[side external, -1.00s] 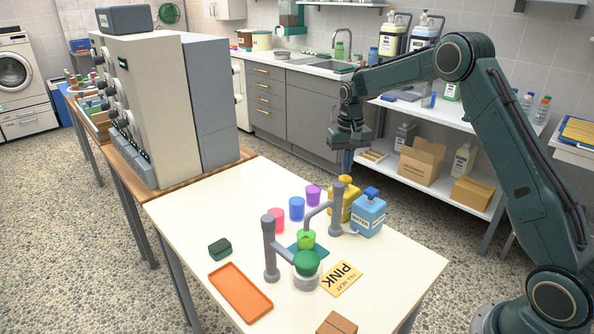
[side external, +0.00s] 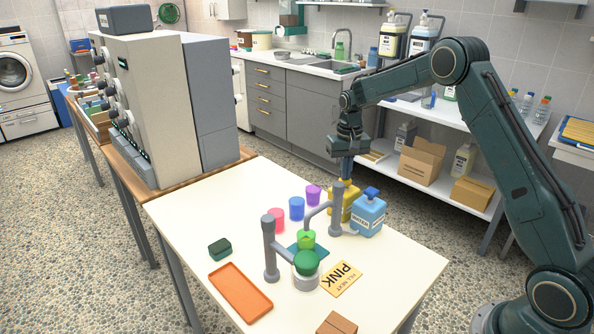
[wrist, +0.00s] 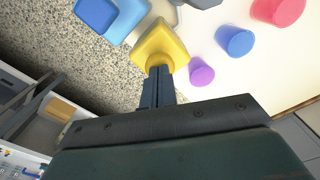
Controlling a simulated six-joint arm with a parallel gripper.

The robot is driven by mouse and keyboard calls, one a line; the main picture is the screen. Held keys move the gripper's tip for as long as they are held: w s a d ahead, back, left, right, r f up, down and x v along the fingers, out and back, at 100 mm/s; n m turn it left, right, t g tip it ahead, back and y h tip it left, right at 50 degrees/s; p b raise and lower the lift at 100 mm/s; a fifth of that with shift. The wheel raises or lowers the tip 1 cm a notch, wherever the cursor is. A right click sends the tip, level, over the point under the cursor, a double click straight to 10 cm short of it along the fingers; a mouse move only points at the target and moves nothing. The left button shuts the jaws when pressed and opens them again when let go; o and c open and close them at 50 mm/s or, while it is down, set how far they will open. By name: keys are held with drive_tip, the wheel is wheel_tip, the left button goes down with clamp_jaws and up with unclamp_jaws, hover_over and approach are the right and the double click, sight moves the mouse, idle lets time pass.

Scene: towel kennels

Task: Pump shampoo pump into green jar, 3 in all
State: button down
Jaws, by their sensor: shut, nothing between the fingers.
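A yellow pump bottle (side external: 341,206) stands on the table, left of a blue pump bottle (side external: 368,216); the yellow bottle's label is partly hidden. My gripper (side external: 347,178) is shut and empty, pointing down onto the yellow bottle's pump head (side external: 346,185). In the wrist view the shut fingertips (wrist: 158,70) meet the yellow bottle (wrist: 160,42) and seem to touch its top. Any liquid inside is not visible.
Pink (side external: 276,220), blue (side external: 297,208) and purple (side external: 313,195) cups stand behind the jar. An orange tray (side external: 240,291) lies front left.

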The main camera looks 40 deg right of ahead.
drive_tip(key=shift+f, duration=0.45)
drive_tip(key=shift+r, duration=1.55)
wheel_tip(320, 180, up, 6)
idle(0.9)
